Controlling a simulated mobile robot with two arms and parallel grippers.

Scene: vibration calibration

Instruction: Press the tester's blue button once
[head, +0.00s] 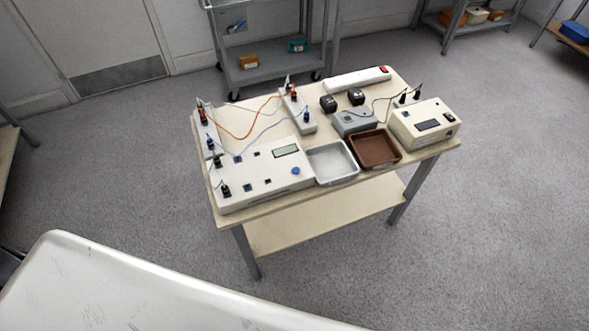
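The tester (262,177) is a flat white box at the front left of the wooden table, with a small display, dark sockets and plugs along its left side. Its blue button (295,171) is round and sits near the front right of its top face. Nothing covers the button. Neither of my grippers shows in the head view.
On the table (335,88) stand a white tray (331,162), a brown tray (375,149), a beige box with a display (424,124), a grey device (354,121) and a power strip (356,80). A white surface (130,290) fills the lower left. Open floor lies right.

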